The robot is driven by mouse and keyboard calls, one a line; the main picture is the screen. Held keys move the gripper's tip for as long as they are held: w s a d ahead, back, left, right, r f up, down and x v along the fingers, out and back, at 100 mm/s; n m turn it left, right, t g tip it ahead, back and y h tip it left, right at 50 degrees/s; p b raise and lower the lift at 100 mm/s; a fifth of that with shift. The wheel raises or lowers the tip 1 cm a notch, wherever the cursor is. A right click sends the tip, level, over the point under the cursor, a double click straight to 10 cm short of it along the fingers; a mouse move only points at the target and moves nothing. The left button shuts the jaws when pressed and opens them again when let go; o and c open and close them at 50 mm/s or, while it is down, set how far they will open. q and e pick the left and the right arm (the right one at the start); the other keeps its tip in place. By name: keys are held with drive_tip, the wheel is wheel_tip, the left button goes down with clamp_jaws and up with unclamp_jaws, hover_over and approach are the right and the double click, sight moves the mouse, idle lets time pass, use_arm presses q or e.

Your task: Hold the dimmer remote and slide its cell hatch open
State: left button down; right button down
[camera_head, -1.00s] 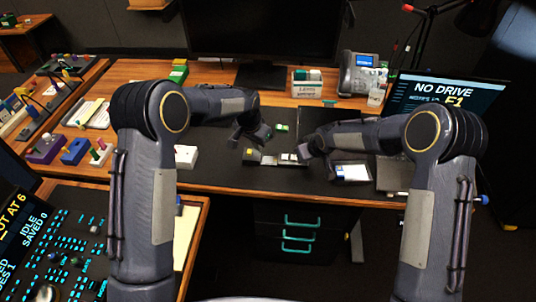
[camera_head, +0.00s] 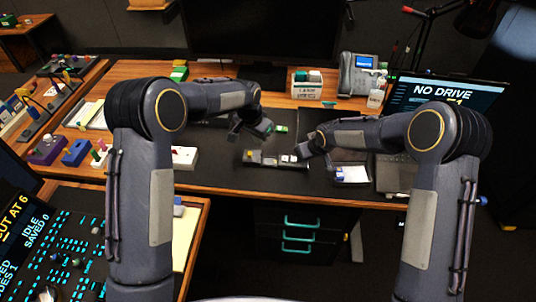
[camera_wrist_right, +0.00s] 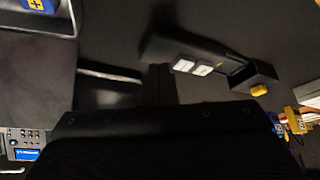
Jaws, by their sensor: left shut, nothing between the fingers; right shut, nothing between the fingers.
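The dimmer remote (camera_head: 270,162) is a long dark body lying on the black desk mat, with a yellow part at its left end and pale parts on top. The right wrist view shows the remote (camera_wrist_right: 218,52) with two white pieces, an open-looking recess and a yellow piece at one end. Whether the hatch is open I cannot tell surely. My left gripper (camera_head: 236,137) is shut and empty, behind the remote's left end and apart from it. My right gripper (camera_head: 302,152) is shut and empty at the remote's right end; contact is unclear. Its fingers (camera_wrist_right: 160,78) show dark.
A green-and-white item (camera_head: 281,128) lies behind the remote. A white box (camera_head: 184,157) is at left, and a tray with white and blue items (camera_head: 352,174) at right.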

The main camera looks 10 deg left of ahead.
drive_tip(key=shift+w+r+p, duration=0.1)
drive_tip(key=shift+r+p, duration=0.9)
drive_tip(key=shift+r, duration=1.65)
